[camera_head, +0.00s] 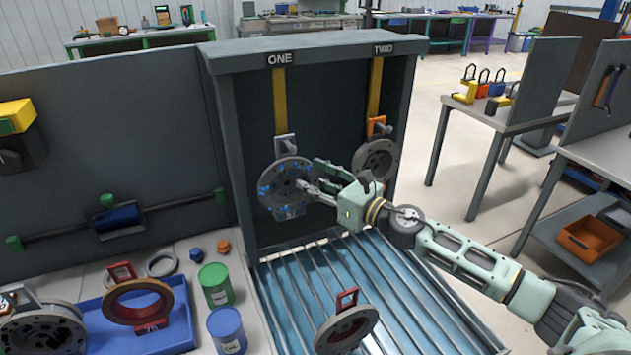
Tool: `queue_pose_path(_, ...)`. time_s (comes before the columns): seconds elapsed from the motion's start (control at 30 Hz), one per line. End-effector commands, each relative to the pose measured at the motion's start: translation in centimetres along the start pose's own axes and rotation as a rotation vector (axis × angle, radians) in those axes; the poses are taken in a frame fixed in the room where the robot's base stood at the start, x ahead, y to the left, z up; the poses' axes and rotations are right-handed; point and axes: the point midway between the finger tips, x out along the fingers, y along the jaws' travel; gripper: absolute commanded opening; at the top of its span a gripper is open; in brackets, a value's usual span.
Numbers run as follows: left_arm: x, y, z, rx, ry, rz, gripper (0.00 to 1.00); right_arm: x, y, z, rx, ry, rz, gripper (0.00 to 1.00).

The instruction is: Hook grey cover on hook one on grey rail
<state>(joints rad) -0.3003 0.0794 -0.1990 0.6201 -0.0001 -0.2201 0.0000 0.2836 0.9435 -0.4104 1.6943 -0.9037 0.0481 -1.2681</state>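A round grey cover (287,184) with blue bolts hangs upright below the yellow strap (280,100) labelled ONE. Its grey bracket (285,144) is at the strap's lower end; the exact hook contact is too small to tell. A second grey disc (376,160) with an orange bracket hangs below the strap (375,87) labelled TWO. My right gripper (311,176) is in front of the cover's right side with its fingers spread apart. I cannot tell whether a fingertip touches the cover. My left gripper is not in view.
A slatted conveyor bed (300,285) lies below the hooks, with a red-handled disc (346,328) on it. At left are a blue tray (180,325), green can (215,285), blue can (227,330) and another grey disc (42,332). Tables (540,108) stand at right.

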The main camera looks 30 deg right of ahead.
Motion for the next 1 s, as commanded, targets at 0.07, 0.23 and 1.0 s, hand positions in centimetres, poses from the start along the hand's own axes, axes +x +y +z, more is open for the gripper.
queue_pose_path(0.07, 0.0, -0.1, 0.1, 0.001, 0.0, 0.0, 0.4, 0.0, 0.0, -0.2, 0.0, 0.004, 0.001, 0.4)
queue_pose_path(0.23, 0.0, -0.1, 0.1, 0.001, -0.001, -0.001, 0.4, -0.6, 0.0, -0.3, 0.001, 0.004, 0.0, 0.4)
queue_pose_path(1.0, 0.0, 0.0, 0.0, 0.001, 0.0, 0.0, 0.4, -9.9, 0.1, -0.2, 0.005, 0.002, 0.001, 0.4)
